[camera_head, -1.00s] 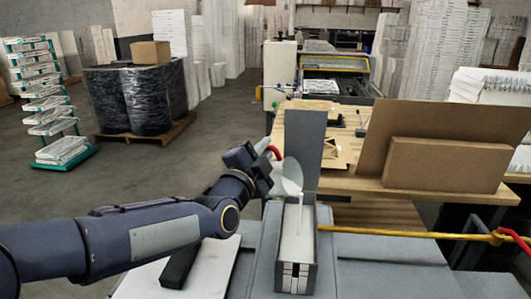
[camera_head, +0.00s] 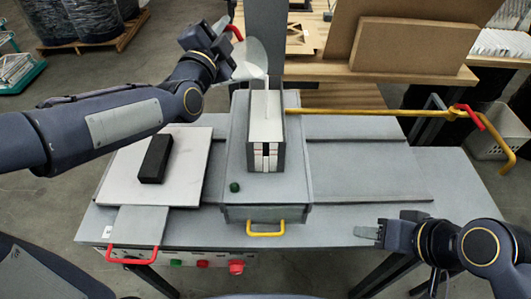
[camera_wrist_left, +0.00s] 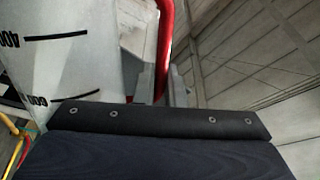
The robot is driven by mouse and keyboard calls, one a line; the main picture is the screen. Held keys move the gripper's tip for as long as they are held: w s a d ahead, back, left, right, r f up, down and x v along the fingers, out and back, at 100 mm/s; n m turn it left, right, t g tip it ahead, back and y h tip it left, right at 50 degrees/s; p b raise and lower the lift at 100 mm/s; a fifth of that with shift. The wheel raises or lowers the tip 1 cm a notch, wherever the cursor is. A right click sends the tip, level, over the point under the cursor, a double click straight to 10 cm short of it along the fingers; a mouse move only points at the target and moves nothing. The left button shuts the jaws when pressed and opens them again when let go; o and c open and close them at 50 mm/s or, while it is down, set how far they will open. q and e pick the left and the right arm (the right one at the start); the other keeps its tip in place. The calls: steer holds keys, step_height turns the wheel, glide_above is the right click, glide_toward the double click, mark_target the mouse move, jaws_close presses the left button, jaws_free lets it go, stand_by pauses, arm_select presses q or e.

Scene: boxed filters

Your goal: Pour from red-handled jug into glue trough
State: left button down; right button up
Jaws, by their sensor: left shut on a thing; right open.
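The jug (camera_head: 248,62) is whitish and translucent, with a red handle (camera_head: 234,32). It is tilted, its spout end above the narrow grey trough (camera_head: 281,150). A thin white stream (camera_head: 267,88) runs from the jug down into the trough, which shows white inside. My left gripper (camera_head: 228,38) is shut on the red handle. The left wrist view shows the handle (camera_wrist_left: 165,40) between the fingers and the jug's wall with dark graduation marks (camera_wrist_left: 60,60). The liquid level in the jug cannot be made out. My right gripper (camera_head: 367,232) is open and empty near the bench's front right.
The trough stands on a grey machine bench (camera_head: 370,170). A black block (camera_head: 155,158) lies on a white board (camera_head: 120,180) to the left. A yellow bar (camera_head: 390,112) crosses at the right.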

arm_select(q)
steer(key=shift+s+d+f+m+h+b, duration=0.2)
steer(key=shift+d+f+m+b, duration=0.25)
steer(key=shift+m, duration=0.25)
steer(key=shift+s+d+f+m+h+b, duration=0.2)
steer(key=shift+d+f+m+b, duration=0.2)
steer(key=shift+d+m, duration=0.25)
stand_by(6.7)
